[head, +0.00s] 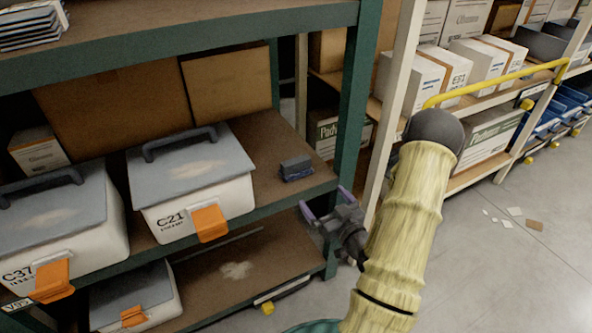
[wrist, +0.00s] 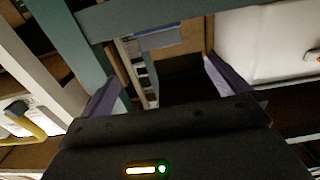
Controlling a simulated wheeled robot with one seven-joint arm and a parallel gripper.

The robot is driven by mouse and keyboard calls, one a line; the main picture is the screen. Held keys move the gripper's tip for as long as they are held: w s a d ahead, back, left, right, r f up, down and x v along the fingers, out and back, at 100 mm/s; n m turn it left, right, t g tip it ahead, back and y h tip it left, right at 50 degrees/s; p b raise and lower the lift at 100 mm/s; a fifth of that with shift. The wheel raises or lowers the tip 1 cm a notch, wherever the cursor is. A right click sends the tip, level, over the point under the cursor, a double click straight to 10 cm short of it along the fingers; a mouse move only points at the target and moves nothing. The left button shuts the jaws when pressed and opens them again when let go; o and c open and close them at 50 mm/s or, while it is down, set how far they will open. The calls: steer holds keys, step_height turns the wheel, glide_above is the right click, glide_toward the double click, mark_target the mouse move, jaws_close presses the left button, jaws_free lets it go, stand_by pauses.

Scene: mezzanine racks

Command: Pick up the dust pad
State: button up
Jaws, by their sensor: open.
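A small dark grey block with a bluish lower side, which looks like the dust pad (head: 296,168), lies on the brown middle shelf (head: 262,150). It is right of the white C21 box and near the shelf's right end. My gripper (head: 326,204) is open, with its purple fingers apart, in front of the shelf's front edge. It is below and right of the pad, apart from it. The wrist view shows the open fingers (wrist: 163,75) with nothing clearly held between them. I cannot make out the pad for sure there.
The white C21 box (head: 195,190), with a grey lid and orange latch, stands left of the pad. A green upright (head: 355,90) rises at the shelf's right end. The upper shelf (head: 180,32) hangs above. Paper scraps (head: 514,211) lie on open floor.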

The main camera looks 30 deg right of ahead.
mark_target(298, 167)
steer(key=w+b, duration=0.2)
steer(key=w, duration=0.4)
steer(key=w+b, duration=0.2)
steer(key=w, duration=0.4)
steer(key=shift+a, duration=0.2)
steer(key=w+b, duration=0.1)
steer(key=w, duration=0.4)
steer(key=shift+c, duration=0.2)
